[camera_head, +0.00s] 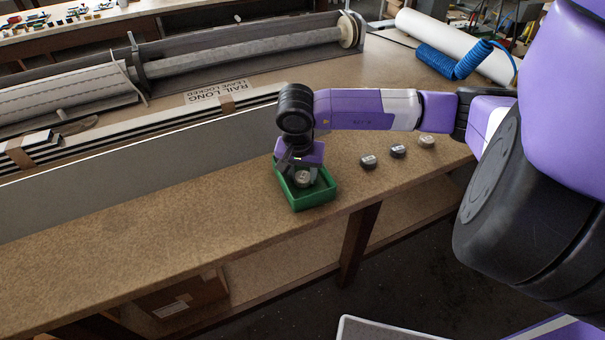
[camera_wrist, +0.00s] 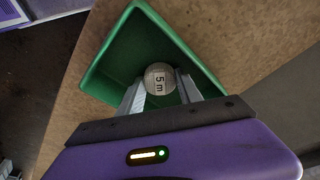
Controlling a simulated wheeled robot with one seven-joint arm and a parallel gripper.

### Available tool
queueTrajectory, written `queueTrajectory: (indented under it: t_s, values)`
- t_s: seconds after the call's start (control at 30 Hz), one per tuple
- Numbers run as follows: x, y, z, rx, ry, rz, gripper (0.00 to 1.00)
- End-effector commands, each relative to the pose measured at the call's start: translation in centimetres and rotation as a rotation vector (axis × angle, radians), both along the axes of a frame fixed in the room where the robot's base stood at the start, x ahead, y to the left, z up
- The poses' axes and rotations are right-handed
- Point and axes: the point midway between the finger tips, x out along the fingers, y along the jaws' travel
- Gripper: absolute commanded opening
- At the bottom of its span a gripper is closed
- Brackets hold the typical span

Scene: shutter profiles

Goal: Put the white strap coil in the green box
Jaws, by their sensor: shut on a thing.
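The green box (camera_head: 317,197) stands on the bench near its front edge. It also shows in the wrist view (camera_wrist: 112,68), open at the top. My gripper (camera_head: 303,173) reaches down into it. In the wrist view its two fingers (camera_wrist: 163,92) are shut on a pale, off-white strap coil (camera_wrist: 160,78) marked "5 m". The coil is inside the box walls, also visible in the head view (camera_head: 302,180). Whether it touches the box floor cannot be told.
Two dark coils (camera_head: 368,161) (camera_head: 398,151) and a pale beige coil (camera_head: 427,141) lie on the bench right of the box. Long rails (camera_head: 130,150) lie behind and left. A blue coiled hose (camera_head: 455,65) and white roll lie at the back right. The bench front is clear.

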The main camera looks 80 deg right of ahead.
Motion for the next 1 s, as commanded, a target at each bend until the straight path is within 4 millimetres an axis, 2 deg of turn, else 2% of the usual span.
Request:
queueTrajectory:
  t_s: [0.17,0.2,0.3,0.77,0.87,1.0]
  values:
    - [0.0,0.0,-0.4,-0.001,0.000,0.000,0.00]
    - [0.0,0.0,-0.3,0.000,0.000,0.000,0.44]
    - [0.0,0.0,-0.2,0.000,0.000,0.000,0.63]
    - [0.0,0.0,0.4,-0.001,-0.001,0.000,0.64]
    - [0.1,0.2,1.9,-0.004,-0.003,0.002,0.64]
    - [0.1,0.8,4.7,-0.005,-0.002,0.002,0.64]
